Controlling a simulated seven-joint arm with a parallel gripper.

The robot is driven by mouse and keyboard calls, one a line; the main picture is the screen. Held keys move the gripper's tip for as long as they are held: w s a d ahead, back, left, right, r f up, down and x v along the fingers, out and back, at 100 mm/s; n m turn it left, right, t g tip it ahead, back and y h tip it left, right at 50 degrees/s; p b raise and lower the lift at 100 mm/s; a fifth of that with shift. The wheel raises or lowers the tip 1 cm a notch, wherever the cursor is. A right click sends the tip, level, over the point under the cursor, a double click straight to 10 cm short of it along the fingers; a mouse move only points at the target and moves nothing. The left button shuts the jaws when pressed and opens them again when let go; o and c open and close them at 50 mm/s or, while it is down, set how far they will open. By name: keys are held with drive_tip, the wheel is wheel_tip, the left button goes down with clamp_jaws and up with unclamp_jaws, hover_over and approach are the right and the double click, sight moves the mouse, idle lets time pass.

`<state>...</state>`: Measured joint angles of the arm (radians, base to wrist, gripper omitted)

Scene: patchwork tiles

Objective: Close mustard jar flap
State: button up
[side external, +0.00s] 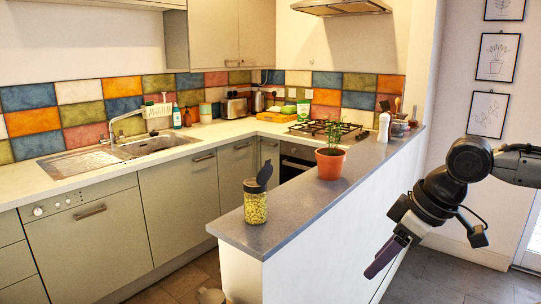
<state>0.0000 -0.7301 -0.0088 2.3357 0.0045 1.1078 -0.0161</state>
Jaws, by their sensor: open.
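The mustard jar (255,207) stands upright near the front end of the grey counter. It is clear, with yellowish contents and a dark lid. Its dark flap (265,173) is raised, tilted up to the right above the lid. My gripper (374,268) is at the right, beyond the counter's white side wall and lower than the counter top. It points down and left, well apart from the jar. Its fingers are seen nearly edge-on, and I see nothing held between them.
A potted plant (330,163) stands on the grey counter (290,212), behind and right of the jar. A white bottle (384,127) and small bowls stand farther back. The white half wall (335,245) lies between my gripper and the jar. The counter around the jar is clear.

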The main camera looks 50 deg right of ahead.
drive_tip(key=w+r, duration=0.4)
drive_tip(key=r, duration=1)
wheel_tip(320, 180, up, 12)
hover_over(265, 172)
drive_tip(key=s, duration=0.7)
drive_tip(key=x, duration=1.4)
drive_tip(key=shift+s+d, duration=0.15)
drive_tip(key=shift+d, duration=0.1)
clamp_jaws()
drive_tip(key=shift+g, duration=0.3)
